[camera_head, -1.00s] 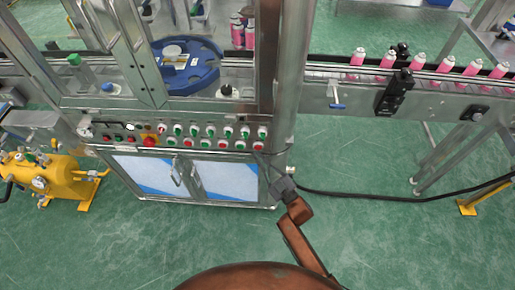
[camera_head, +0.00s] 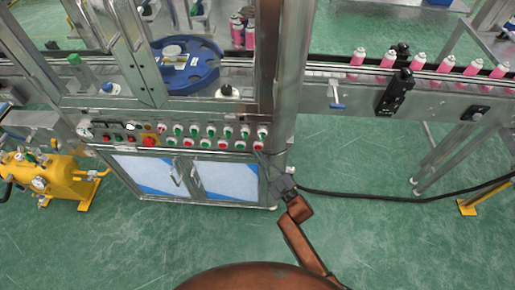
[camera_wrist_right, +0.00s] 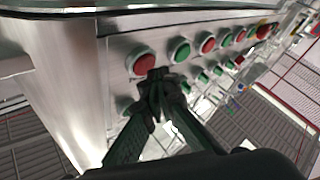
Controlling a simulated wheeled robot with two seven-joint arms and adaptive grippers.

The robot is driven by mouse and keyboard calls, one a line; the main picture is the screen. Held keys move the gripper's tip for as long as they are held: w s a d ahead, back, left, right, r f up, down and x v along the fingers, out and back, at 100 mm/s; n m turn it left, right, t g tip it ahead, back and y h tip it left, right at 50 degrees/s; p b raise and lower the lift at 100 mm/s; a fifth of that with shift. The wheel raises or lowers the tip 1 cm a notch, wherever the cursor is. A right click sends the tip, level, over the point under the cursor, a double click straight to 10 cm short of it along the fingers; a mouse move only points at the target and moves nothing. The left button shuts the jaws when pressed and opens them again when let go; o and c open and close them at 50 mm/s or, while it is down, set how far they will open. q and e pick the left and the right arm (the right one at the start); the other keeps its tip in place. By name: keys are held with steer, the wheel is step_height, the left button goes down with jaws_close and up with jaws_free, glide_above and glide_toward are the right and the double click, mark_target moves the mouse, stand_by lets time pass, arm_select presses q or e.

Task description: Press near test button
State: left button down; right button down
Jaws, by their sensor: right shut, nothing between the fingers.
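The button panel (camera_wrist_right: 118,62) on the machine's front carries two rows of red and green round buttons. In the right wrist view the end red button (camera_wrist_right: 144,63) of the upper row is close up, with a green button (camera_wrist_right: 180,51) beside it. A lower-row green button (camera_wrist_right: 124,105) shows left of the fingers. My right gripper (camera_wrist_right: 157,82) is shut and empty, its tips just below the red button; I cannot tell if they touch the panel. In the head view my right gripper (camera_head: 264,158) is at the panel's right end. None of the buttons has a readable label.
A red emergency-style knob (camera_head: 149,142) on yellow sits at the panel's left part. Cabinet doors (camera_head: 226,180) are below the panel. A conveyor with pink cans (camera_head: 388,59) runs right. Green floor is clear in front.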

arm_select(q)
steer(key=shift+s+f, duration=0.1)
steer(key=shift+f, duration=0.05)
arm_select(e)
steer(key=shift+w, duration=0.5)
stand_by(0.5)
steer(key=shift+s, duration=0.15)
arm_select(q)
steer(key=shift+w+r+p, duration=0.25)
steer(key=shift+r+p, duration=0.1)
steer(key=shift+r, duration=0.05)
arm_select(e)
steer(key=shift+s, duration=0.65)
